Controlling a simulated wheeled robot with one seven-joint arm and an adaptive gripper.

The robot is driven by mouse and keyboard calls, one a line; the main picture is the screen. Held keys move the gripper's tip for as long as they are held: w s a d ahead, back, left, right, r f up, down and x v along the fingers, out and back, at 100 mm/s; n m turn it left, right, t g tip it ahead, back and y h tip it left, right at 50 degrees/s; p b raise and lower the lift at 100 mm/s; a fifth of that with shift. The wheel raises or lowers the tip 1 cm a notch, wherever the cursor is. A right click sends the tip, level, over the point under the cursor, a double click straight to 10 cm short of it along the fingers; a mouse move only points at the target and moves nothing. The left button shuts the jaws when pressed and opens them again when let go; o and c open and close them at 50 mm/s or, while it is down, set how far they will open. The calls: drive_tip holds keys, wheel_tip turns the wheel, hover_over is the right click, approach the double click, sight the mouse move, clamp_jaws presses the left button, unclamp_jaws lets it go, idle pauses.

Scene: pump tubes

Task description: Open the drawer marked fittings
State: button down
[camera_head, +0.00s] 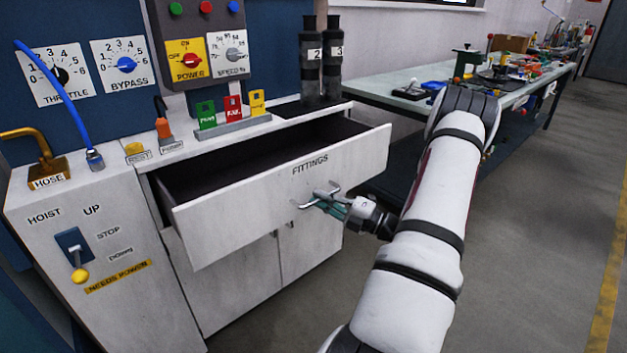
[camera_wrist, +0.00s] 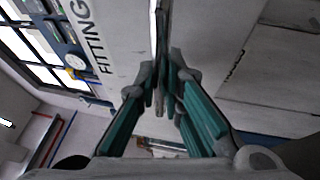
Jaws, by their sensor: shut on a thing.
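The white drawer marked FITTINGS (camera_head: 240,203) is pulled well out of the cabinet, and its dark inside shows and looks empty. Its metal bar handle (camera_head: 320,196) sits below the label on the front. My gripper (camera_head: 326,203) is at the handle, with its green fingers closed on it. In the wrist view the drawer front (camera_wrist: 125,35) shows its label sideways at the left, and my gripper (camera_wrist: 160,85) is closed around the thin handle (camera_wrist: 158,30). Part of the handle is hidden by the fingers.
Two dark tubes (camera_head: 321,60) numbered 2 and 3 stand on the cabinet top. Lower cabinet doors (camera_head: 240,285) are shut. A hoist panel (camera_head: 90,250) stands at the left. A cluttered workbench (camera_head: 400,90) is behind my arm. The floor at the right (camera_head: 540,230) is clear.

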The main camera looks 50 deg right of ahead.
drive_tip(key=s+a+p, duration=0.1)
drive_tip(key=s+p, duration=0.1)
drive_tip(key=s, duration=0.5)
drive_tip(key=shift+s+a+p, duration=0.15)
drive_tip(key=shift+a+p, duration=0.2)
drive_tip(key=shift+p, duration=0.05)
drive_tip(key=c, duration=1.7)
unclamp_jaws()
drive_tip(key=v, duration=1.2)
drive_tip(key=shift+f, duration=0.1)
